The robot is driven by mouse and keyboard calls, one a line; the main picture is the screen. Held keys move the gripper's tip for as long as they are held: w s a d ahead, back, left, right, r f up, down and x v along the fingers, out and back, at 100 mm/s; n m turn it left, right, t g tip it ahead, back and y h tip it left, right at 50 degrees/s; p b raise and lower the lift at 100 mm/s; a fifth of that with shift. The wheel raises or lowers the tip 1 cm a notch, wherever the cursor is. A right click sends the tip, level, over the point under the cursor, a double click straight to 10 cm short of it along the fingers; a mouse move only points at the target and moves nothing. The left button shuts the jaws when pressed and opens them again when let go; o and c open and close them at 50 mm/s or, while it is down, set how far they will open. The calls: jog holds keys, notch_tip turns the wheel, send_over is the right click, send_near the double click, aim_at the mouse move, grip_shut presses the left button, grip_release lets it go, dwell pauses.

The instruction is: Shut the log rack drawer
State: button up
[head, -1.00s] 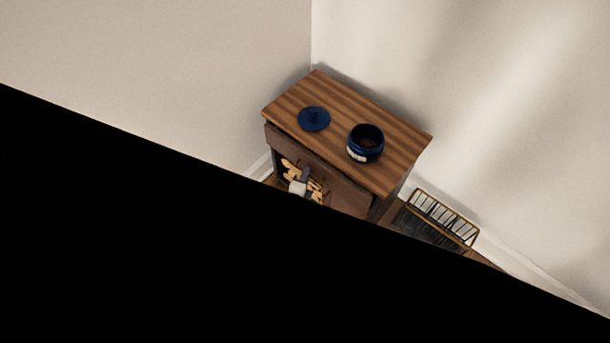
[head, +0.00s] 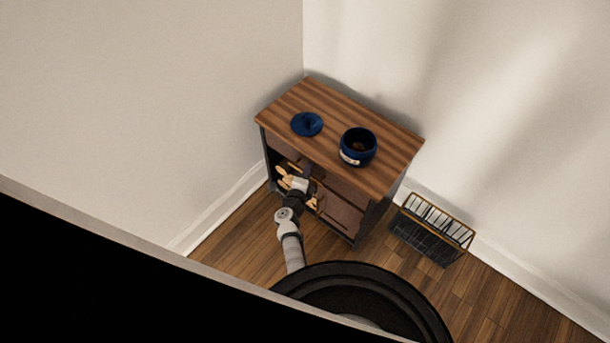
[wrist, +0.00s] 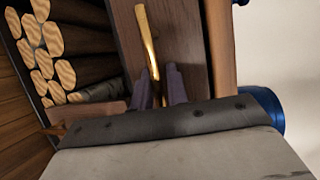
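The log rack is a wooden cabinet with a striped brown top (head: 385,150), standing in the room corner. Its brown drawer front (wrist: 190,45) carries a slim gold handle (wrist: 147,40) in the wrist view. In the head view the drawer front (head: 345,188) sits below the top's front edge; how far it stands out is unclear. My gripper (head: 305,176) is at the front of the cabinet, partly hidden by my arm. In the wrist view its dark fingers (wrist: 159,82) lie close together around the handle's lower end. I cannot tell whether they grip it.
Cut logs (wrist: 42,55) fill the compartment beside the drawer front. A blue lid (head: 307,124) and an open blue jar (head: 357,147) stand on top. A wire rack (head: 433,229) is on the floor to the right. Walls stand behind and left.

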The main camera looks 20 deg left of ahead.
jog(key=shift+o, duration=1.4)
jog(key=shift+w, duration=0.1)
jog(key=shift+r, duration=0.1)
jog(key=shift+s+r+p, duration=0.2)
jog(key=shift+s+p, duration=0.15)
jog(key=s+r+p, duration=0.1)
jog(key=s+p, duration=0.4)
jog(key=s, duration=0.8)
jog(key=shift+d+r+p, duration=0.25)
jog(key=shift+d+p, duration=0.1)
jog(key=shift+s, duration=0.1)
